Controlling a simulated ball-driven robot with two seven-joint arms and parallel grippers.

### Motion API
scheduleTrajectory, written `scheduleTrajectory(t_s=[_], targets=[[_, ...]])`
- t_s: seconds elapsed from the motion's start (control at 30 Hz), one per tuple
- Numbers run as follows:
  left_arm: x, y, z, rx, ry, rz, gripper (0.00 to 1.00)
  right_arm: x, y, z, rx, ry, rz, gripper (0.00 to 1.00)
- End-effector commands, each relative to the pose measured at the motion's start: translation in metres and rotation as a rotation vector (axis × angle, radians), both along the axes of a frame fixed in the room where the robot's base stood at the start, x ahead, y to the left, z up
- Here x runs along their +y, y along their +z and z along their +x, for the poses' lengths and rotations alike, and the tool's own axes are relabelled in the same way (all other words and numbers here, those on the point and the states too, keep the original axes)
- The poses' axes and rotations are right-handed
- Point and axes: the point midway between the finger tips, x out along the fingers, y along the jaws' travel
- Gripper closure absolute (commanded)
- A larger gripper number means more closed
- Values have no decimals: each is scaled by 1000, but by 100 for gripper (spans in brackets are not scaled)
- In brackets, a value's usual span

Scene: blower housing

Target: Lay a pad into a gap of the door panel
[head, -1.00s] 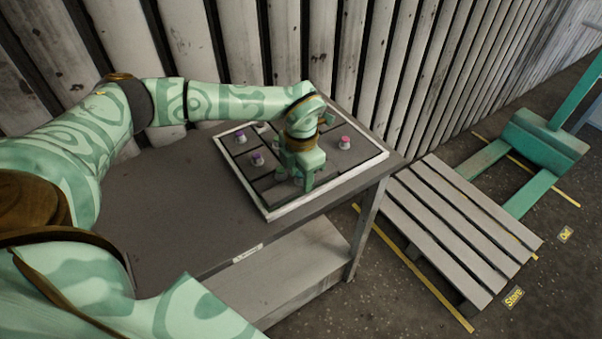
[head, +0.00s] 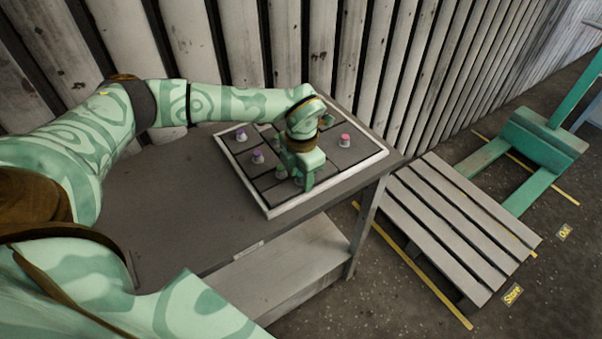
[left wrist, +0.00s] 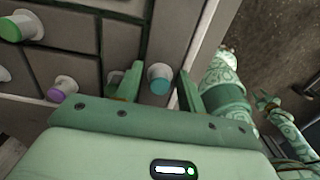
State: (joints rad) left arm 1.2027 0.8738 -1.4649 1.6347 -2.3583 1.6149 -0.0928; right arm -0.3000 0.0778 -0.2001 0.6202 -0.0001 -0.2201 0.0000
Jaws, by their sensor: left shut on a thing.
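The door panel (head: 228,169) lies on the table as a pale-rimmed frame holding several grey pads with coloured knobs. My left gripper (head: 292,178) is over its near middle, pointing down, and hides part of the panel. In the left wrist view its fingers (left wrist: 159,86) are on either side of a teal-topped knob (left wrist: 160,74), shut on that pad. The pad's surface appears level with its neighbours, with narrow dark seams around it. In the left wrist view my right gripper (left wrist: 266,101) seems to show small at the right; its jaws are unclear.
Purple-knobbed pads (head: 257,157) and a red-knobbed pad (head: 345,140) sit nearby in the panel. The grey table (head: 170,205) is bare to the left. A ribbed wall (head: 350,70) stands close behind. A slatted pallet (head: 455,225) lies on the floor at right.

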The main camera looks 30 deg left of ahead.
Motion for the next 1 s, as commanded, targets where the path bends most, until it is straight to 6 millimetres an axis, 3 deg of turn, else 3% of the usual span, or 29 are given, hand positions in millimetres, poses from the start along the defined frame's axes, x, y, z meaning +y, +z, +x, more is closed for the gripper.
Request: scheduleTrajectory(t_s=[0.23, 0.27, 0.33, 0.73, 0.77, 0.8, 1.0], targets=[[-1, -7, -4, 14, -4, 1, 84, 0, -1, 0, 1, 0, 0, 64], [-1, -7, -4, 14, -4, 1, 52, 0, -1, 0, 1, 0, 0, 64], [0, -7, -4, 14, -3, 3, 35, 0, -1, 0, 1, 0, 0, 64], [4, -9, -4, 14, 2, 9, 35, -3, -1, 0, 1, 2, -4, 64], [4, -9, -4, 14, 2, 10, 44, -3, -1, 0, 1, 2, -4, 64], [4, -9, -4, 14, 3, 10, 40, -3, -1, 0, 1, 2, -4, 64], [4, -9, -4, 15, 4, 11, 41, -3, -2, 0, 1, 1, -4, 64]])
